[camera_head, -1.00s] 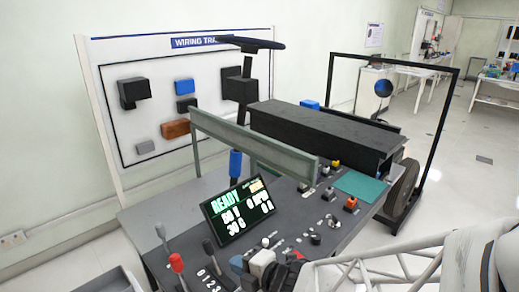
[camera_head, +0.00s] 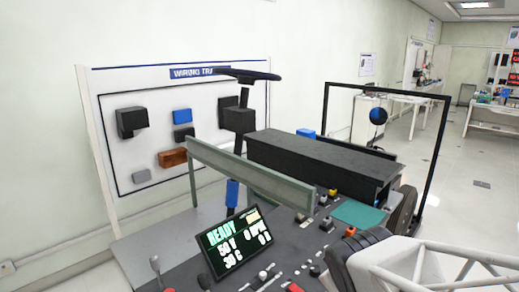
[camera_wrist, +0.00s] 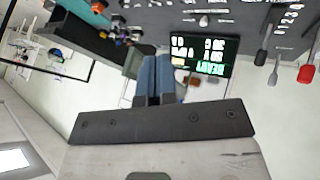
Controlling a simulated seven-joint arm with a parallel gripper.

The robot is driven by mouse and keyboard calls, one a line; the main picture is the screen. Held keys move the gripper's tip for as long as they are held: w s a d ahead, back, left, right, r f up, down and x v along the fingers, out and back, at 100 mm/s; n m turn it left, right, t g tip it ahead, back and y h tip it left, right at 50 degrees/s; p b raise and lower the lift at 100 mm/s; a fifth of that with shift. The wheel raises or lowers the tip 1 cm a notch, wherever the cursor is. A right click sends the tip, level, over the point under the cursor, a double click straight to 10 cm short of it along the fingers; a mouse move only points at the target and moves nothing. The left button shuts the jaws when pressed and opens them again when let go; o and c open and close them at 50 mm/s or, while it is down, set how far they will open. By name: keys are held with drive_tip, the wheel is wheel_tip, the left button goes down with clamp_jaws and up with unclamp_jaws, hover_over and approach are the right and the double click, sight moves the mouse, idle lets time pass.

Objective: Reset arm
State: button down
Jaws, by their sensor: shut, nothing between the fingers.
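My gripper (camera_wrist: 156,80) shows in the wrist view, its two blue-grey fingers together with nothing between them. It is apart from the console and touches nothing that I can see. Behind it in the wrist view is the display (camera_wrist: 206,52), seen upside down. In the head view my arm fills the lower right corner, and I cannot make out the fingertips there. The display (camera_head: 236,241) reads READY and stands tilted on the grey console (camera_head: 185,250).
A long black box (camera_head: 320,160) and a grey-green rail (camera_head: 250,175) stand above the console. A black frame (camera_head: 433,150) stands at the right. Levers and knobs crowd the console front. Open floor lies to the right.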

drive_tip(key=s+d+r+m+g, duration=0.2)
drive_tip(key=s+r+m+g, duration=0.2)
drive_tip(key=s+m, duration=0.3)
drive_tip(key=shift+s+g+y, duration=0.3)
drive_tip(key=shift+s+g, duration=0.1)
drive_tip(key=shift+s, duration=1.2)
